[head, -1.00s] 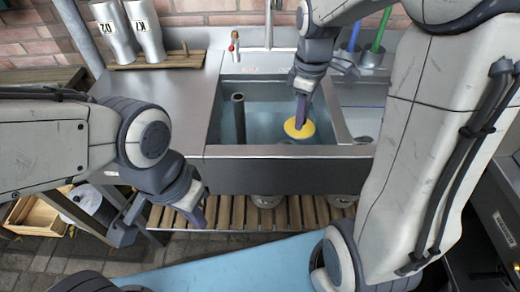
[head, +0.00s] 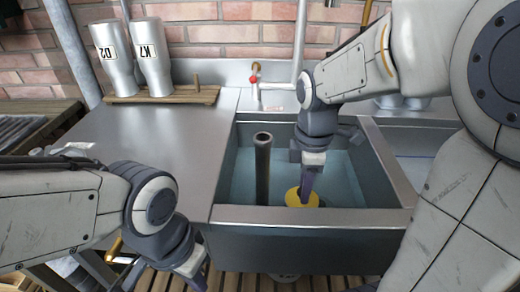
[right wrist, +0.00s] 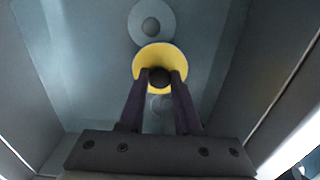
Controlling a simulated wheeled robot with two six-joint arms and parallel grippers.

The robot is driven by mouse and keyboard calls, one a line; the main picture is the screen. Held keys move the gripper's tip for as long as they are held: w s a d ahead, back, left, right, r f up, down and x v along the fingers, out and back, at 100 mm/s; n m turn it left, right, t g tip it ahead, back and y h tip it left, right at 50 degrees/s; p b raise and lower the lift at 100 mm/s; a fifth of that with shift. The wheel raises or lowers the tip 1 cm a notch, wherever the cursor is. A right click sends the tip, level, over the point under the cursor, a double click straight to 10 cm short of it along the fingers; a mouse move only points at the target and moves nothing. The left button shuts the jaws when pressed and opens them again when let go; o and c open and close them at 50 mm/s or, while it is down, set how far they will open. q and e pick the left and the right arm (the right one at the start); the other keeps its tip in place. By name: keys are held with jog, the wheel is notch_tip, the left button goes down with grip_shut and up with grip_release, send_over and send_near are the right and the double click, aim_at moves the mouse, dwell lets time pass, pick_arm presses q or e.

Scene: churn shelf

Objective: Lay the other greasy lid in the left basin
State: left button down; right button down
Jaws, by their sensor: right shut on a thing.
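The yellow lid (head: 294,198) is in my right gripper (head: 307,190), inside the left basin (head: 385,165). In the right wrist view, both fingers of the right gripper (right wrist: 160,82) are shut on the dark knob of the lid (right wrist: 151,53). The lid is over the basin floor; whether it touches the floor I cannot tell. A grey disc with a darker centre (right wrist: 151,22) shows beyond it, and I cannot tell if it is a lid. My left gripper (head: 195,272) hangs low in front of the counter, away from the basin, its opening unclear.
A dark upright pipe (head: 262,168) stands in the basin, left of my right gripper. A red-knobbed tap (head: 254,80) and a spout are behind. Two metal churns marked D2 (head: 113,55) and K7 (head: 152,55) stand on a wooden board.

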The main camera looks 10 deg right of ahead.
jog(key=w+a+f, duration=0.1)
jog(key=w, duration=0.1)
jog(key=w+f+b, duration=0.1)
jog(key=w+a+f, duration=0.1)
jog(key=w, duration=0.1)
jog(key=shift+w+a+f, duration=0.3)
jog(key=shift+a+f, duration=0.05)
notch_tip(320, 180, down, 4)
jog(key=shift+r+b, duration=0.25)
jog(key=shift+b, duration=0.75)
jog(key=shift+s+f, duration=0.1)
jog(key=shift+f, duration=0.2)
jog(key=c, duration=0.6)
grip_release()
notch_tip(320, 180, up, 8)
jog(key=p, duration=0.3)
